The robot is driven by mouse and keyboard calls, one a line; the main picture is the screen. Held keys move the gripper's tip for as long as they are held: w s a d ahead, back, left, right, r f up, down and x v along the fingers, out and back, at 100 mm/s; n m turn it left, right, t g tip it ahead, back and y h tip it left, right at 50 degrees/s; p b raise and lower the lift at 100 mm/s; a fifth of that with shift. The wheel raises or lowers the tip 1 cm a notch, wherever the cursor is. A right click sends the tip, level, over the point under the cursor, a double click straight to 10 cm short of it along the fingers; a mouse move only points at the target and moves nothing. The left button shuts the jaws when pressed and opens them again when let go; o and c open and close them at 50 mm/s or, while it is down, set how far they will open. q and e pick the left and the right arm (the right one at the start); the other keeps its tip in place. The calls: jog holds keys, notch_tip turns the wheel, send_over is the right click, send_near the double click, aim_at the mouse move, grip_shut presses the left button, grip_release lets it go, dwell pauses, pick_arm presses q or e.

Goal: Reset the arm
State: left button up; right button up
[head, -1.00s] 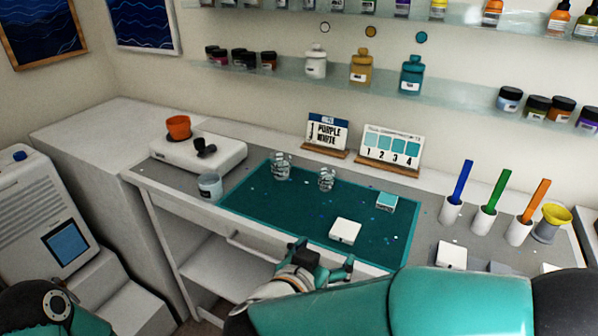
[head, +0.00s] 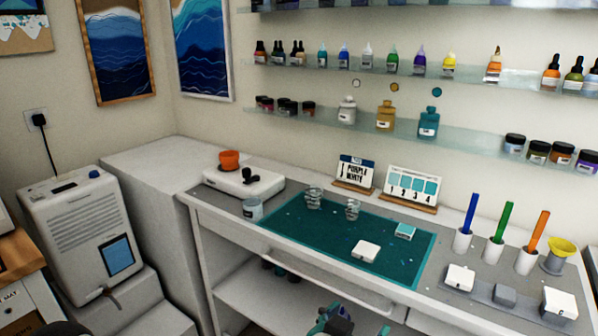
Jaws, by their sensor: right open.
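My right gripper (head: 348,320) shows at the bottom edge, low in front of the desk and apart from the teal mat (head: 300,228). It is open, with nothing seen between its fingers; most of its arm is out of the frame. My left gripper is not in view; only a dark bit of what may be my left arm shows at the bottom left corner.
The desk holds clear cups (head: 314,198), a white square piece (head: 365,251), a teal-topped one (head: 405,231), a white scale (head: 243,182), an orange cup (head: 229,160), and colored sticks in white holders (head: 463,239). Glass shelves (head: 390,128) hang behind. A white machine (head: 85,235) stands left.

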jog(key=w+d+f+g+h+p, duration=0.1)
jog(key=d+f+g+p, duration=0.1)
jog(key=d+f, duration=0.35)
jog(key=w+d+f+g+h+p, duration=0.1)
jog(key=d+f+g+h+p, duration=0.15)
jog(key=d, duration=0.65)
jog(key=s+d+f+n+y+p, duration=0.1)
jog(key=d+f+y, duration=0.1)
jog(key=f, duration=0.5)
jog(key=s+d+f+n+y+p, duration=0.1)
jog(key=d+f+y, duration=0.15)
jog(key=f, duration=0.45)
jog(key=s+a+f+n+g+y+p, duration=0.1)
jog(key=s+a+f+n+g+y, duration=0.1)
jog(key=s+a+f+y, duration=0.45)
jog(key=s+a+f+g+y, duration=0.3)
jog(key=s+a+g+y, duration=0.1)
jog(key=s+a, duration=0.6)
jog(key=shift+s+n, duration=0.3)
jog(key=shift+n, duration=0.1)
jog(key=shift+w, duration=0.1)
